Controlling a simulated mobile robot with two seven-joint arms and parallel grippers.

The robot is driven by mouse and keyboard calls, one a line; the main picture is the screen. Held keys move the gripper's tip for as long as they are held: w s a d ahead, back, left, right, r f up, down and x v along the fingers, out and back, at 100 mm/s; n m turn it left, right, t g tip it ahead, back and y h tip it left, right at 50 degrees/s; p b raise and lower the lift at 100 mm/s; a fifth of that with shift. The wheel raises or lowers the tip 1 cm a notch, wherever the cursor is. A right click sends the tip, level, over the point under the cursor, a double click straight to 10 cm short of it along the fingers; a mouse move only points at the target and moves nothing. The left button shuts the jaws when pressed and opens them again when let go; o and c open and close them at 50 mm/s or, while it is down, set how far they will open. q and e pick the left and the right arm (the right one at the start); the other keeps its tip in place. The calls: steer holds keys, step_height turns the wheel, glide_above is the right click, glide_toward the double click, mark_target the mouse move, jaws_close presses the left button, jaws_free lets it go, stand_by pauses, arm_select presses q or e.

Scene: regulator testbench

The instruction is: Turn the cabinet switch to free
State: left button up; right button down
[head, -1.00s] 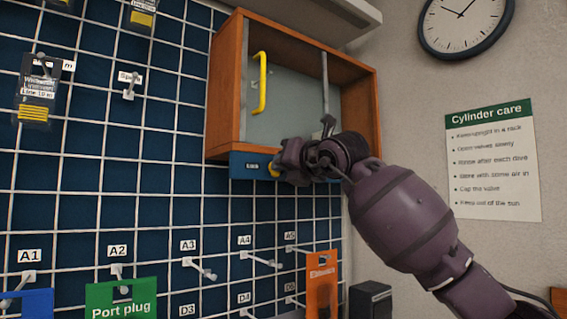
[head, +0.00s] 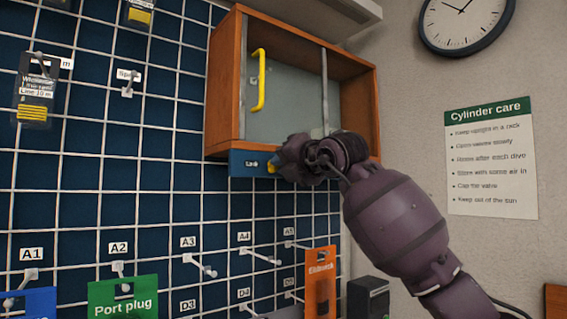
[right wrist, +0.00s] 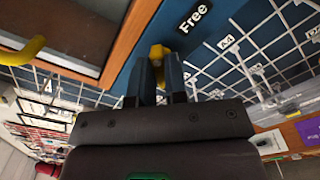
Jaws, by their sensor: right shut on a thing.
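The cabinet (head: 222,88) is an orange-brown wooden box with a glass front and a yellow bar handle (head: 260,80). My right gripper (head: 277,165) is at this panel, shut on the yellow switch knob (head: 271,168). In the right wrist view the knob (right wrist: 158,51) shows between the fingertips (right wrist: 158,72), with the white-lettered "Free" label (right wrist: 195,17) to its right. The gripper hides much of the knob, so I cannot tell which way it points. My left gripper is not in view.
A blue pegboard with a white grid (head: 150,210) fills the left, with labelled hooks, a green "Port plug" card (head: 122,299) and an orange card (head: 320,280). A dark box (head: 368,298) stands low right. The wall carries a clock (head: 466,20) and a poster (head: 492,158).

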steer(key=c, duration=1.1)
jaws_free()
steer(key=shift+c, duration=0.2)
steer(key=b+v, duration=0.1)
steer(key=v, duration=1)
steer(key=shift+a, duration=0.1)
